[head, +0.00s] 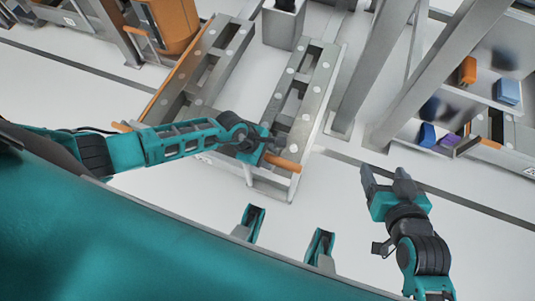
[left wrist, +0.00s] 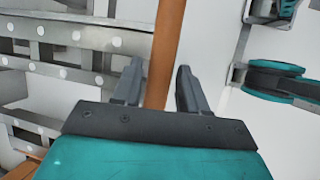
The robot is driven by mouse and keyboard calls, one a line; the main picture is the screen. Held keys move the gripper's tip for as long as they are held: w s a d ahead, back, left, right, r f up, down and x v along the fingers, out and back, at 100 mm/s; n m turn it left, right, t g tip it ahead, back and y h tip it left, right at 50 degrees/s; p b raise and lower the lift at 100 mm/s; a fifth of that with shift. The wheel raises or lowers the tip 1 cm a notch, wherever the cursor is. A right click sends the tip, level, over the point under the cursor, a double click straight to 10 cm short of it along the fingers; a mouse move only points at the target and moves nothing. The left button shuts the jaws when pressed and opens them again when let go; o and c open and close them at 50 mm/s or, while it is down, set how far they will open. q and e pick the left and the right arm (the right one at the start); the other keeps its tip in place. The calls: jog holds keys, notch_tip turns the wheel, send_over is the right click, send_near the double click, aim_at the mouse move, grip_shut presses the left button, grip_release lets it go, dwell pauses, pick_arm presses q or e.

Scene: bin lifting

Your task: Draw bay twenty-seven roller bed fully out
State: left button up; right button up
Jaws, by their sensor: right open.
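The roller bed (head: 300,85) has two grey metal rails dotted with pale rollers, standing out over the white floor in the head view. An orange handle (head: 284,162) shows at its near end; another orange end (head: 122,126) shows at the left, with the stretch between hidden by my left arm. My left gripper (head: 268,148) is at the handle's right part. In the left wrist view, the orange bar (left wrist: 168,45) runs between the fingers of my left gripper (left wrist: 158,85), which sit close on both sides. My right gripper (head: 385,175) is open and empty, right of the bed, over the floor.
Grey slanted posts (head: 375,70) stand right of the bed. Beyond them, a shelf holds blue, orange and purple items (head: 508,91). An orange container (head: 172,28) stands at upper left. The floor (head: 335,215) before the bed is clear.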

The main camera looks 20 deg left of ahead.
pick_arm(q)
grip_shut()
jog(key=shift+s+a, duration=0.1)
dwell(0.4)
